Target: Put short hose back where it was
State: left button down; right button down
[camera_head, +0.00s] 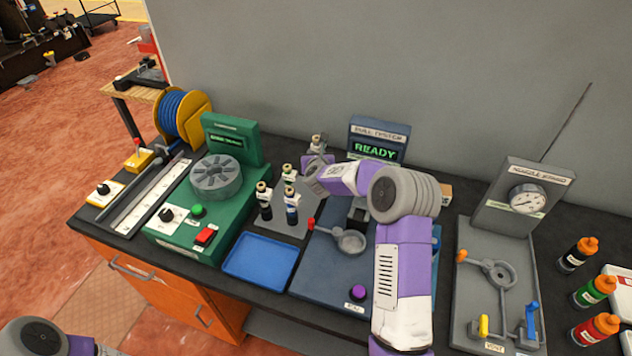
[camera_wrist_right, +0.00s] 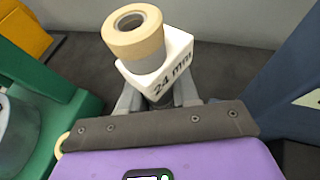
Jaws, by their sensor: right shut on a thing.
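My right gripper (camera_wrist_right: 158,98) is shut on a piece with a tan ring on top and a white block marked 24 mm (camera_wrist_right: 168,70). The piece stands roughly upright between the fingers; its lower end is hidden. In the head view, my right gripper (camera_head: 318,168) is at the back, above and behind a grey rack (camera_head: 292,228), with the held piece's top (camera_head: 316,143) showing. Similar dark pieces with tan tops stand on the rack, one at the left (camera_head: 264,202) and a blue-banded one (camera_head: 292,208). I cannot tell which thing is the short hose. My left gripper is out of view.
A green machine (camera_head: 172,245) with a grey round head is left of the rack. An empty blue tray (camera_head: 262,258) is in front. The pull tester (camera_head: 377,140) reads READY behind. A blue hose reel (camera_head: 180,115) is back left.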

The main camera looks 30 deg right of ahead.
jog(key=shift+w+f+b, duration=0.15)
jog(key=shift+f+b, duration=0.15)
jog(key=shift+f, duration=3.3)
jog(key=shift+f+b, duration=0.2)
jog(key=shift+b, duration=0.15)
jog(key=c, duration=0.8)
grip_release()
jog(key=shift+r+p, duration=0.25)
jog(key=shift+p, duration=0.2)
jog(key=v, duration=1.2)
jog(key=shift+f, duration=0.15)
